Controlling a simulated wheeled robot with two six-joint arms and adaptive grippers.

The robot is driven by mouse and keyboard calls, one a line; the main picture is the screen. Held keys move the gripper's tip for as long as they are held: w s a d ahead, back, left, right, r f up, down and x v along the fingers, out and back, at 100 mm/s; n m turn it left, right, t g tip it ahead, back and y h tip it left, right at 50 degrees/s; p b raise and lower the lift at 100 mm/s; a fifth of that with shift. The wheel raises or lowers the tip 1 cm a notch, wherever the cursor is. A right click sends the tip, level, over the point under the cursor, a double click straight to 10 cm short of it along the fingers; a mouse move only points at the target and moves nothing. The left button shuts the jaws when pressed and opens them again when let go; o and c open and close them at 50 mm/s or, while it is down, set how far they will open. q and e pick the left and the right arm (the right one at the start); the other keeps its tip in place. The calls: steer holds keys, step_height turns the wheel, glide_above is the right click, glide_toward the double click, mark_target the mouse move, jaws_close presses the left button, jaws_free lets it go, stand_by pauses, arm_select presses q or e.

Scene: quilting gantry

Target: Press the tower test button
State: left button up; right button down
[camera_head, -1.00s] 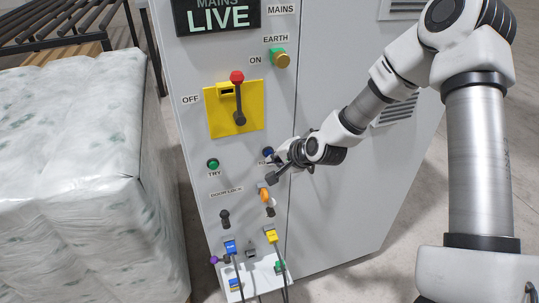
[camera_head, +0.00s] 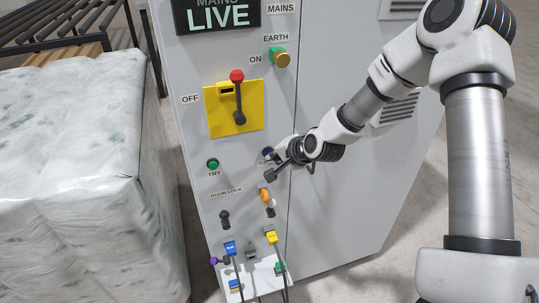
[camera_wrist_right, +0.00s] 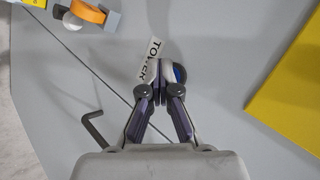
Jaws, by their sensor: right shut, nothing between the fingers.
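The tower test button is a blue round button (camera_head: 267,152) on the grey cabinet front, beside a label partly hidden by my gripper. In the right wrist view the blue button (camera_wrist_right: 180,73) shows just right of the fingertips, partly covered by them, with the "TOWER" label (camera_wrist_right: 149,60) to the left. My right gripper (camera_head: 274,164) is shut and empty, at the panel close to the button. In the wrist view its fingertips (camera_wrist_right: 160,70) are together. I cannot tell whether they touch the button. My left gripper is not in view.
A green TRY button (camera_head: 213,164) sits left of the gripper, and a yellow plate with a red-tipped lever (camera_head: 238,100) above. Below are an orange door lock knob (camera_head: 264,194) and plugged cables. A wrapped pallet load (camera_head: 80,170) stands at left.

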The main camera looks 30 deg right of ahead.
steer(key=shift+s+a+p, duration=0.2)
steer(key=shift+s+p, duration=0.2)
steer(key=shift+s, duration=0.45)
steer(key=s+p, duration=0.1)
steer(key=s, duration=0.1)
steer(key=s+a, duration=0.1)
steer(key=s, duration=0.2)
steer(key=shift+a+p, duration=0.1)
steer(key=shift+p, duration=0.3)
steer(key=shift+f, duration=0.15)
